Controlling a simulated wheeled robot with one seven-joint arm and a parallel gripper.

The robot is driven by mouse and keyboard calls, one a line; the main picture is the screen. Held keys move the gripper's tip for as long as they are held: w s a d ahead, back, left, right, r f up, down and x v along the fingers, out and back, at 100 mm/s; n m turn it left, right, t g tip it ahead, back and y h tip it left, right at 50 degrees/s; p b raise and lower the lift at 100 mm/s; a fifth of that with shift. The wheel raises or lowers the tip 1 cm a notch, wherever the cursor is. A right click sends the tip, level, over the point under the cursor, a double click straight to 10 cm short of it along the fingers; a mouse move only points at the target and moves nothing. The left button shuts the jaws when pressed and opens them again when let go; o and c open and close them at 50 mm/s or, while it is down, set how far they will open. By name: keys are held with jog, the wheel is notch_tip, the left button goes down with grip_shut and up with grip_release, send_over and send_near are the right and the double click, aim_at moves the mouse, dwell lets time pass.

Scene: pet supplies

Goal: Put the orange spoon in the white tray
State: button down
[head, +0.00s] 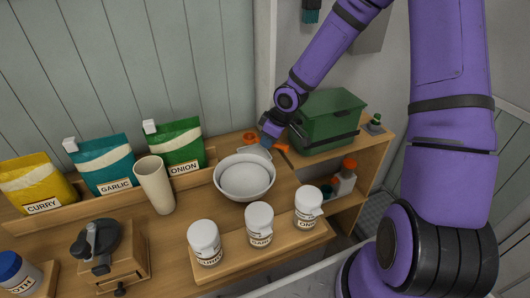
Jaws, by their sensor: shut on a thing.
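My gripper (270,142), at the end of the purple arm, reaches down at the back of the wooden counter, just behind a white bowl. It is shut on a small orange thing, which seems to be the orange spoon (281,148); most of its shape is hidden. The round white bowl (244,192) stands on the counter in front of the gripper. A pale edge (257,151) shows behind the bowl, under the gripper; I cannot tell whether it is the white tray.
Another orange item (250,137) sits left of the gripper. A green box (327,118) stands close on its right. Labelled pouches (103,165) and a beige cup (154,184) are left. Several white jars (259,222) line the front. A bottle with an orange cap (345,178) sits on the lower shelf.

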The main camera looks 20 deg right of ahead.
aim_at(269, 153)
jog(key=shift+f, duration=2.45)
jog(key=shift+s+f, duration=0.2)
jog(key=shift+f, duration=0.05)
